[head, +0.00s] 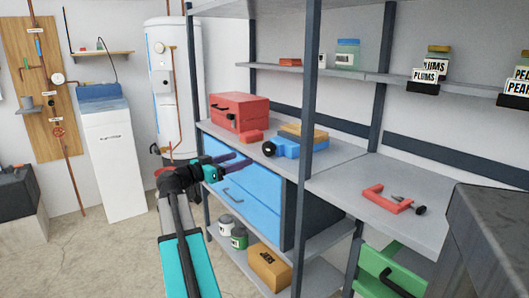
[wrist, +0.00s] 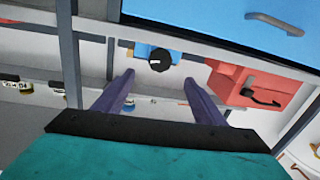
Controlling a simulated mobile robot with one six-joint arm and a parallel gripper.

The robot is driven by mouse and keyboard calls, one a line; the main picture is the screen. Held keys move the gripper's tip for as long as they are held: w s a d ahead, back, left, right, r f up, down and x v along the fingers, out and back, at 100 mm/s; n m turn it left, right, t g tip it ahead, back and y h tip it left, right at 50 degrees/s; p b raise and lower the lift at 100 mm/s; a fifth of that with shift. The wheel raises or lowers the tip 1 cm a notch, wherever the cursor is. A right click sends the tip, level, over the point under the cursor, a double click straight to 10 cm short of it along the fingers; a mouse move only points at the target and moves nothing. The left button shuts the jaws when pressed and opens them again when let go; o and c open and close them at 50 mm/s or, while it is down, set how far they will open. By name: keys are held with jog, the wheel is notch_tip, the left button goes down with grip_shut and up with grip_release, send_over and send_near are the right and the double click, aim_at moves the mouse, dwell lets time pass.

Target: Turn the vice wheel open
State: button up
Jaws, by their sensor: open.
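The vice (head: 288,147) is blue and sits on the grey middle shelf. Its dark round wheel (head: 269,149) faces out over the shelf's front edge. My gripper (head: 246,160) is in front of the shelf, just left of the wheel in the head view. Its two purple fingers are open and empty. In the wrist view, which is upside down, the wheel (wrist: 159,60) with a small light mark shows beyond and between the fingertips (wrist: 158,74). It appears apart from them. The blue vice body (wrist: 143,50) is partly hidden behind the wheel.
Blue drawers (head: 250,205) lie below the shelf edge. A dark upright post (head: 308,100) stands right of the vice. A red clamp-like tool (head: 385,198) lies farther right.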

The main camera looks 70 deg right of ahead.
aim_at(266, 150)
jog(key=b+x, duration=0.1)
jog(key=x, duration=1.2)
jog(key=shift+s+d, duration=0.1)
jog(key=shift+d, duration=0.1)
jog(key=shift+c, duration=0.4)
jog(key=c, duration=0.9)
jog(key=shift+c, duration=0.2)
